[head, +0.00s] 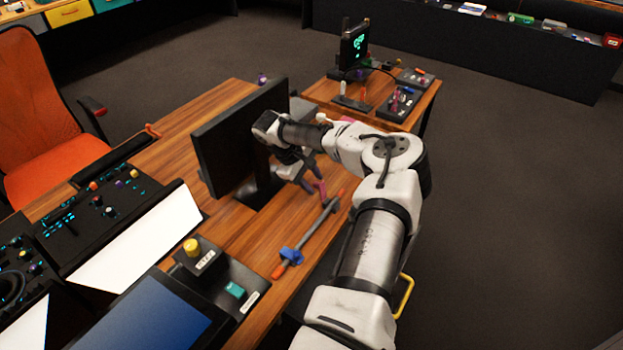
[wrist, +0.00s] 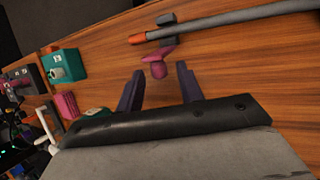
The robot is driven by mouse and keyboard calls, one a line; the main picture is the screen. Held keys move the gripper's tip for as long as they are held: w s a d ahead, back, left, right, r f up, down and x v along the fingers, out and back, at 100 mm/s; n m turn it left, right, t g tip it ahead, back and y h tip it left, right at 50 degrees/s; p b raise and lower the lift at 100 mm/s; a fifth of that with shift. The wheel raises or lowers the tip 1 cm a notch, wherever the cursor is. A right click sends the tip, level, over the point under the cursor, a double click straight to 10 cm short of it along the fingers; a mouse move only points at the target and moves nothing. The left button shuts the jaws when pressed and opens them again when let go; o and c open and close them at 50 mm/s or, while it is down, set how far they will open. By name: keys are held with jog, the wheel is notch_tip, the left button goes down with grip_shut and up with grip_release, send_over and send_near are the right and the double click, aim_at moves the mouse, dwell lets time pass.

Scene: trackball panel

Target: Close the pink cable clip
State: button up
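The pink cable clip (wrist: 158,68) is in the upper middle of the wrist view. Its pink part points away from a grey cable (wrist: 225,24) with an orange end, toward my gripper. Dark grey pieces show on both sides of the cable beside it. In the head view the pink clip (head: 320,188) is small, near the cable's far end. My gripper (wrist: 159,72) is open, with one dark finger on each side of the pink part. A gap shows on both sides; I cannot tell the height difference. In the head view my gripper (head: 312,177) is partly hidden by my arm.
The cable also runs through a blue clip (head: 291,256) nearer the front. A monitor (head: 240,140) stands close to the left of my wrist. A box with a teal button (head: 235,290) is at the desk's near end. In the wrist view, a green block (wrist: 67,64) lies left.

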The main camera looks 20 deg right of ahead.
grip_shut()
